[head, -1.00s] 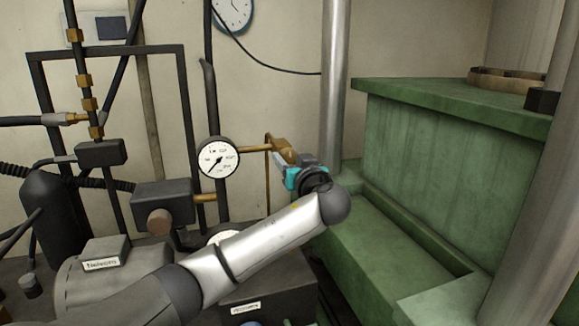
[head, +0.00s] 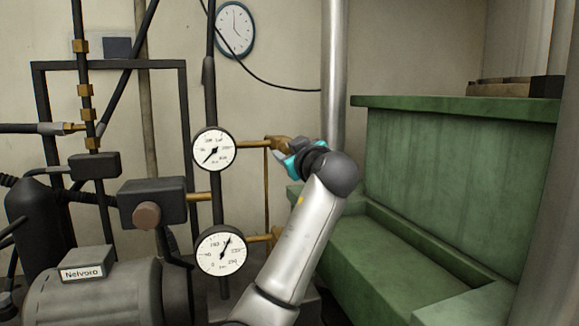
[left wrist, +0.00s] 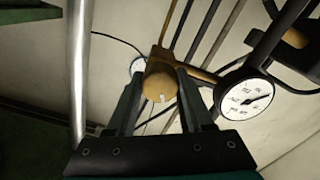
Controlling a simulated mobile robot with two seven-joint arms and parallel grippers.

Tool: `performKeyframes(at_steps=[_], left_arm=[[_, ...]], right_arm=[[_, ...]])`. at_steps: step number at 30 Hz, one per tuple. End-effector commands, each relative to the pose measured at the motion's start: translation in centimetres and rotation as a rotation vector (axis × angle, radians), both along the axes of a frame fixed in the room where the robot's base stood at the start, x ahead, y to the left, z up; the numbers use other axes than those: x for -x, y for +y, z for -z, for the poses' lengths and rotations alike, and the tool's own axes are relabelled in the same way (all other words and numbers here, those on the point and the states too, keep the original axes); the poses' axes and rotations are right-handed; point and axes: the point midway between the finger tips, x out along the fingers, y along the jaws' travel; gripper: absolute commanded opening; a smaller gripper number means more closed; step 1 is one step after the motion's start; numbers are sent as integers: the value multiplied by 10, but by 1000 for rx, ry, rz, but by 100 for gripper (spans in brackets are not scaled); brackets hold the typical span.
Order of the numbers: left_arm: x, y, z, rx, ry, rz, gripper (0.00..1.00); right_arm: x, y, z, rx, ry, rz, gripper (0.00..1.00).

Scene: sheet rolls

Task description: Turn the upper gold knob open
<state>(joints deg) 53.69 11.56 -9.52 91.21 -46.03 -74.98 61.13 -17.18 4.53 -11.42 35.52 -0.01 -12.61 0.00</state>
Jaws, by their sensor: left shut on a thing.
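The upper gold knob (left wrist: 160,86) shows in the left wrist view between the two fingers of my left gripper (left wrist: 158,96), at the end of a gold pipe fitting. The fingers close on its sides. A small pale mark shows on the knob's face. In the head view my left gripper (head: 293,155) reaches the end of the upper gold pipe (head: 255,144), right of the upper gauge (head: 213,150); my wrist hides most of the knob there. My right gripper is not in view.
A lower gauge (head: 221,251) with its own gold pipe (head: 258,238) sits below, partly behind my left arm. A steel column (head: 334,70) stands close behind my gripper. A green machine body (head: 440,170) fills the right. A motor (head: 90,295) stands at lower left.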

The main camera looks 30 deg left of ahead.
Motion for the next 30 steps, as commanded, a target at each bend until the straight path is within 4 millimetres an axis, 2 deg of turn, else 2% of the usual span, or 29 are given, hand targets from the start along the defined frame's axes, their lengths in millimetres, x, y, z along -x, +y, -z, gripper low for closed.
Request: performKeyframes(at_steps=[1, 3, 12, 21, 30], left_arm=[[0, -1, 7, 34, -32, 1, 0], [-1, -1, 7, 77, -80, 2, 0], [-1, -1, 5, 263, -297, 1, 0], [-1, -1, 3, 440, -507, -1, 0], [-1, -1, 3, 576, -665, -2, 0]], right_arm=[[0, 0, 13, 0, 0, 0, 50], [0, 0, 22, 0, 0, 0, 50], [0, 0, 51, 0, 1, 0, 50], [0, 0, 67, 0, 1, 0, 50], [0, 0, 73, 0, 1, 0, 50]])
